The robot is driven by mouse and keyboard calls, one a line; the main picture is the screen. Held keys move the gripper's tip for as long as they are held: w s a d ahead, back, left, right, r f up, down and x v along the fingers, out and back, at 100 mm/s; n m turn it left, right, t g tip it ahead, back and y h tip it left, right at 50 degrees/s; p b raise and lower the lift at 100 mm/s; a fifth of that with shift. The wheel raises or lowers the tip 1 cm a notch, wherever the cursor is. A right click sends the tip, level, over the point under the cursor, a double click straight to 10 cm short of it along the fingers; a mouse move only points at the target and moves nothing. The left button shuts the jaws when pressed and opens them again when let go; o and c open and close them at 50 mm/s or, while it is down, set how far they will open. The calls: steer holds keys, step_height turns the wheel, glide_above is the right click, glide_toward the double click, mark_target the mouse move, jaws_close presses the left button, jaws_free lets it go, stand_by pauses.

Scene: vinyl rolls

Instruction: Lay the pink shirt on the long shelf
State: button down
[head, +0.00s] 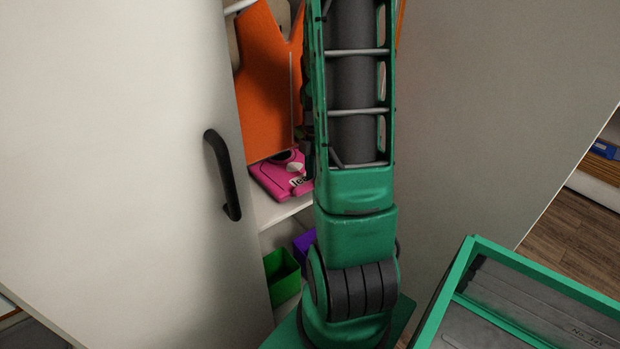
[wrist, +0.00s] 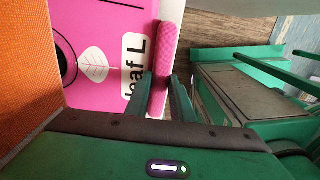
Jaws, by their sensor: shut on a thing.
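The folded pink shirt (head: 268,182) has a white leaf print and dark lettering. In the head view it is inside the cabinet, at or just above a white shelf (head: 285,211), partly hidden by my arm. I cannot tell whether it rests on the shelf. In the wrist view the pink shirt (wrist: 95,28) fills the upper left. My gripper (wrist: 165,92) is shut on its folded edge. In the head view my gripper is hidden behind my arm.
An orange garment (head: 268,85) stands or hangs just above the shirt; orange (wrist: 25,75) also borders it in the wrist view. A cabinet door (head: 120,130) with a black handle is at left. Green (head: 283,278) and purple (head: 304,243) bins sit below the shelf.

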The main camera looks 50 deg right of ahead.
steer(key=c, duration=1.5)
jaws_free()
steer(key=shift+c, duration=0.2)
steer(key=shift+d, duration=0.1)
step_height(320, 180, up, 11)
steer(key=s+a+r+m, duration=0.2)
steer(key=s+a+m, duration=0.4)
steer(key=m, duration=0.5)
steer(key=s+a+r+m, duration=0.1)
steer(key=s+a+m, duration=0.6)
steer(key=a+m, duration=0.3)
steer(key=shift+a+r+m, duration=0.4)
steer(key=shift+a, duration=0.35)
steer(key=shift+s, duration=0.1)
